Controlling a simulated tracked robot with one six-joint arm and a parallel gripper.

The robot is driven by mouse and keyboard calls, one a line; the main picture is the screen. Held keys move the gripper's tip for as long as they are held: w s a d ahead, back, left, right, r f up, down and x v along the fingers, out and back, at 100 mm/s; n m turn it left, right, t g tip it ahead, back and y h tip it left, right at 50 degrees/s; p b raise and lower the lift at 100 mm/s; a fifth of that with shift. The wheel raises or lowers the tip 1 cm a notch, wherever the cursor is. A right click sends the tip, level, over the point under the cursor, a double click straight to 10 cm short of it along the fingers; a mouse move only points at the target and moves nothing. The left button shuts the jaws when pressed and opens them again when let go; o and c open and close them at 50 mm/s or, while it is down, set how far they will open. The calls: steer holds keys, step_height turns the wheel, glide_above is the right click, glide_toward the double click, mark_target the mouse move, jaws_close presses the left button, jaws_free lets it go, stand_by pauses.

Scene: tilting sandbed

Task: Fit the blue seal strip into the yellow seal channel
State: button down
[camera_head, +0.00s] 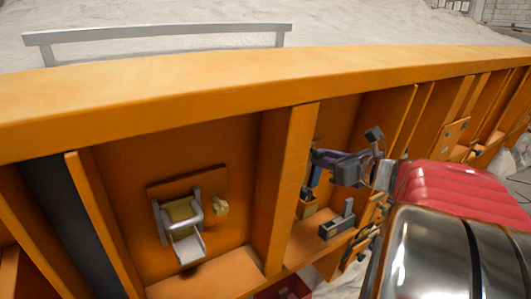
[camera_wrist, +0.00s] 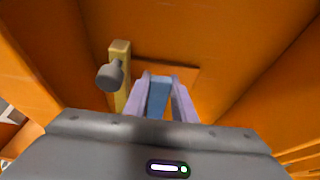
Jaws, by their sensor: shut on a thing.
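My gripper (camera_wrist: 158,82) is shut on the blue seal strip (camera_wrist: 158,98), which shows between its two pale purple fingers in the wrist view. In the head view my gripper (camera_head: 316,166) reaches into the orange bay right of the central upright. The strip is too small there to make out clearly. A yellow upright piece (camera_wrist: 119,85) with a grey round knob stands just left of the fingers in the wrist view, apart from them. I cannot tell if it is the yellow seal channel.
Orange ribs and walls enclose the bay; an upright (camera_head: 289,185) stands close left of my gripper. A grey block with a lever (camera_head: 337,222) sits below right.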

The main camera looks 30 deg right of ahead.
mark_target(317, 175)
steer(key=shift+w+f, duration=0.2)
steer(key=shift+f, duration=0.8)
steer(key=shift+w+f, duration=0.15)
steer(key=shift+f, duration=0.8)
steer(key=shift+w+f, duration=0.2)
steer(key=shift+f, duration=0.9)
steer(key=shift+w+f, duration=0.15)
steer(key=shift+f, duration=0.95)
steer(key=shift+w+f, duration=0.2)
steer(key=shift+f, duration=0.9)
stand_by(0.5)
steer(key=c, duration=1.3)
jaws_free()
steer(key=shift+c, duration=0.2)
steer(key=shift+a, duration=0.1)
steer(key=shift+s+r, duration=0.2)
steer(key=shift+r, duration=1.3)
steer(key=shift+c, duration=0.2)
steer(key=o, duration=0.3)
steer(key=shift+s+r, duration=0.15)
steer(key=shift+r, duration=0.7)
steer(key=shift+s+r, duration=0.15)
steer(key=shift+r, duration=0.75)
steer(key=shift+s+r, duration=0.15)
steer(key=shift+r, duration=0.7)
